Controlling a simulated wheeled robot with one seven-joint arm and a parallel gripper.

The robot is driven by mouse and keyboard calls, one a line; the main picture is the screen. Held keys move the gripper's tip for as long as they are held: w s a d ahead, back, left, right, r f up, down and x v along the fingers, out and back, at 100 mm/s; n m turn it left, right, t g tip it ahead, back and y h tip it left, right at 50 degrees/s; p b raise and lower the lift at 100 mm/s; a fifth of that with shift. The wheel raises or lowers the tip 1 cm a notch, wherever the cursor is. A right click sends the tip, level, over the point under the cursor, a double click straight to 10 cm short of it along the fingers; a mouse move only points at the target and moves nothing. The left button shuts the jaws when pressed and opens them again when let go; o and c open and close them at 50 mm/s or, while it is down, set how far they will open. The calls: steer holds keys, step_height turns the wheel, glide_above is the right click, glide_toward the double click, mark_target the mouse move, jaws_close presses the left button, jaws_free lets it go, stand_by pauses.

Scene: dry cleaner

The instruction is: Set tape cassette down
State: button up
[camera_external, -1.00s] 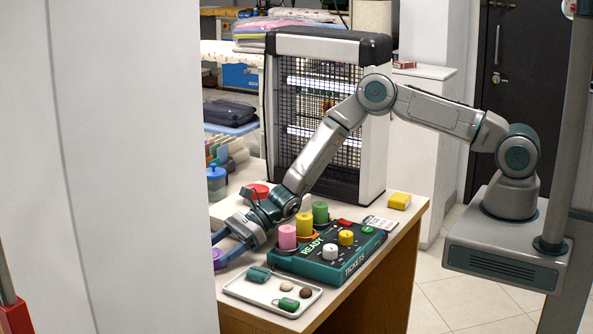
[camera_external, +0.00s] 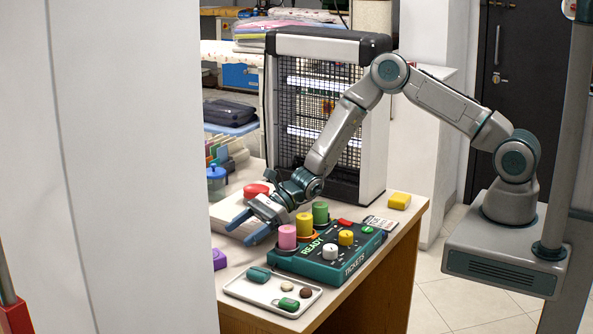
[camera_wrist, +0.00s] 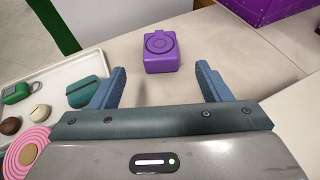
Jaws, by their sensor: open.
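The tape cassette appears to be the small purple block (camera_wrist: 161,52) with a round ringed top. It lies flat on the pale counter (camera_wrist: 222,46). In the external view the cassette (camera_external: 219,259) is partly cut off by the white wall at the left. My gripper (camera_external: 241,232) is open and empty, above the counter and apart from the cassette. In the wrist view the open fingers (camera_wrist: 160,80) stand either side of a bare gap, with the cassette beyond the tips.
A white tray (camera_external: 241,289) with small items lies in front. The teal ticket box (camera_external: 312,267) with pink, yellow and green cylinders stands right of my gripper. A larger purple box (camera_wrist: 262,8) is at the wrist view's upper right. Bare counter surrounds the cassette.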

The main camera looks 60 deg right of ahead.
steer(key=shift+s+r+n, duration=0.1)
steer(key=shift+r+n, duration=0.2)
steer(key=shift+r, duration=0.05)
steer(key=s+d+r+n+g+h, duration=0.2)
steer(key=s+d+r+n, duration=0.35)
steer(key=r+n, duration=0.2)
steer(key=s+d+r+n+g+h, duration=0.1)
steer(key=s+d+r+n+g, duration=0.1)
steer(key=s+d+r+n, duration=0.55)
steer(key=s+d+r+n+t+h, duration=0.1)
steer(key=s+d+r+n+h, duration=0.2)
steer(key=s+d, duration=0.7)
steer(key=s+d+r+n+h, duration=0.4)
steer(key=s+d+r+h, duration=0.2)
steer(key=s+d, duration=0.5)
steer(key=shift+s+d+t+h, duration=0.2)
steer(key=shift+d+t+h, duration=0.15)
steer(key=shift+d, duration=0.35)
